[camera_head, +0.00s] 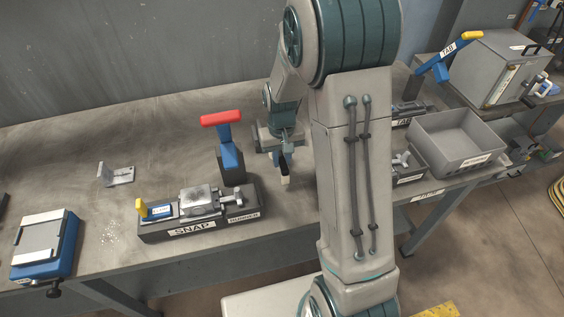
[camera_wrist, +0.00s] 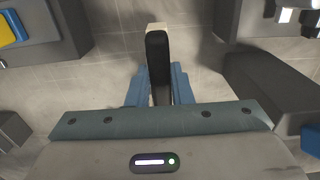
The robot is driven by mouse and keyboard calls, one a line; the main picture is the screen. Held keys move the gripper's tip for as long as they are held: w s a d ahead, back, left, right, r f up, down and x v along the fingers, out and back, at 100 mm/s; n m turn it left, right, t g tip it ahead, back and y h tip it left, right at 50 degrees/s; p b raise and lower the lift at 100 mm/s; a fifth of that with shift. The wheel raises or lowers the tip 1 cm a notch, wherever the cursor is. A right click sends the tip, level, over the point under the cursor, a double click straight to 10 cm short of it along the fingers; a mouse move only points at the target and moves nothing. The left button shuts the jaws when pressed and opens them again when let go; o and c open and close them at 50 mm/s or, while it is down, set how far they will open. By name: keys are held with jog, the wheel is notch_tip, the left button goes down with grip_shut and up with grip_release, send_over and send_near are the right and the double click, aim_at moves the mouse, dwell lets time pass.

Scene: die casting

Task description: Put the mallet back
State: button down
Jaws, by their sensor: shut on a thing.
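My gripper (camera_head: 284,160) hangs over the workbench, just right of the blue lever press with the red handle. In the wrist view its two blue fingers (camera_wrist: 158,85) are closed on a dark bar with a pale end (camera_wrist: 158,50), which I take for the mallet. In the camera_head view only a small pale tip of the mallet (camera_head: 285,181) shows below the fingers. Most of the mallet is hidden by the gripper. I cannot make out an empty holder for it, and cannot tell whether the tip touches the bench.
The SNAP fixture (camera_head: 190,229) and its red-handled press (camera_head: 230,155) stand close left of the gripper. A grey bin (camera_head: 458,145) sits right of my arm. A blue vise-like block (camera_head: 45,245) and a metal bracket (camera_head: 116,175) lie left. The back left bench is clear.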

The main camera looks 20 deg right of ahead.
aim_at(282, 159)
jog(key=shift+f, duration=1.3)
jog(key=shift+f, duration=0.25)
jog(key=c, duration=1.3)
grip_release()
jog(key=shift+r, duration=0.1)
jog(key=shift+r, duration=0.1)
